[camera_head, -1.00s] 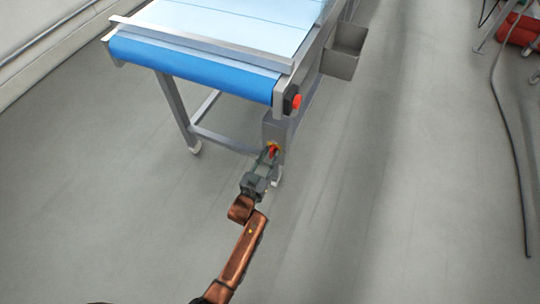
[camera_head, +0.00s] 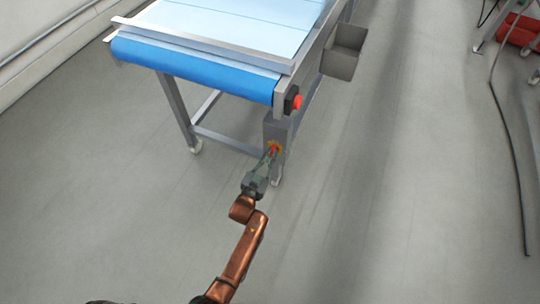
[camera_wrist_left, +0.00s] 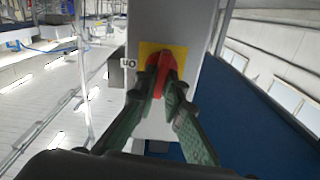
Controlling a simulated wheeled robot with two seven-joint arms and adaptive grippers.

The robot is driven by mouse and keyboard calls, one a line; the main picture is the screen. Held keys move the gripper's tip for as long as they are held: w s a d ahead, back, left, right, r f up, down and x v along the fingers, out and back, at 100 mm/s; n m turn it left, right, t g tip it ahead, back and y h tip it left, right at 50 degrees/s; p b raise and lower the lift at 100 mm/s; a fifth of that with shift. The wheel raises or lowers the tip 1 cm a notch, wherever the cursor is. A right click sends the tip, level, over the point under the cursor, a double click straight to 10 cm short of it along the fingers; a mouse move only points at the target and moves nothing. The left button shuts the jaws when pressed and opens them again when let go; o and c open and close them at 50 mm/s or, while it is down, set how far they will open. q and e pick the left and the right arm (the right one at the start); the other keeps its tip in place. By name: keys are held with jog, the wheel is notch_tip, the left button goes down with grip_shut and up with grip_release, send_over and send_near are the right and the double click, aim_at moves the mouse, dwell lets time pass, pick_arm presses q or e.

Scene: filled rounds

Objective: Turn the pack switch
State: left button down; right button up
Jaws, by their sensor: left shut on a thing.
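The pack switch is a red knob (camera_wrist_left: 155,83) on a yellow plate (camera_wrist_left: 176,54), mounted on a grey box (camera_head: 279,132) on the conveyor's leg. The red knob also shows small in the head view (camera_head: 274,149). My left gripper (camera_wrist_left: 163,78) is at the knob, its green-padded fingers shut on it from both sides; it also shows in the head view (camera_head: 269,159). The knob looks slightly tilted in the wrist view, and the fingers hide part of it. My right gripper is not in view.
The conveyor with its blue belt end (camera_head: 190,68) stands above and behind the switch. A red push button (camera_head: 296,101) is on its corner. A grey bin (camera_head: 343,52) hangs on its right side. A dark cable (camera_head: 510,140) lies at the right. The floor between is clear.

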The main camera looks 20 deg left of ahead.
pick_arm(q)
jog(key=shift+d+m, duration=0.1)
jog(key=shift+m, duration=1)
jog(key=shift+m+p, duration=0.35)
jog(key=shift+m, duration=0.65)
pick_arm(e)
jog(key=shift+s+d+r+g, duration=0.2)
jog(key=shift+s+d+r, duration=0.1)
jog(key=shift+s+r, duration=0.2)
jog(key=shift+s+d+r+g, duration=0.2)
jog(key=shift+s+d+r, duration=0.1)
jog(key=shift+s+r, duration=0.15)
pick_arm(q)
jog(key=c, duration=2)
grip_release()
jog(key=shift+c, duration=0.2)
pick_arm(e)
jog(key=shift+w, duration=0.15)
pick_arm(q)
jog(key=shift+s, duration=3.75)
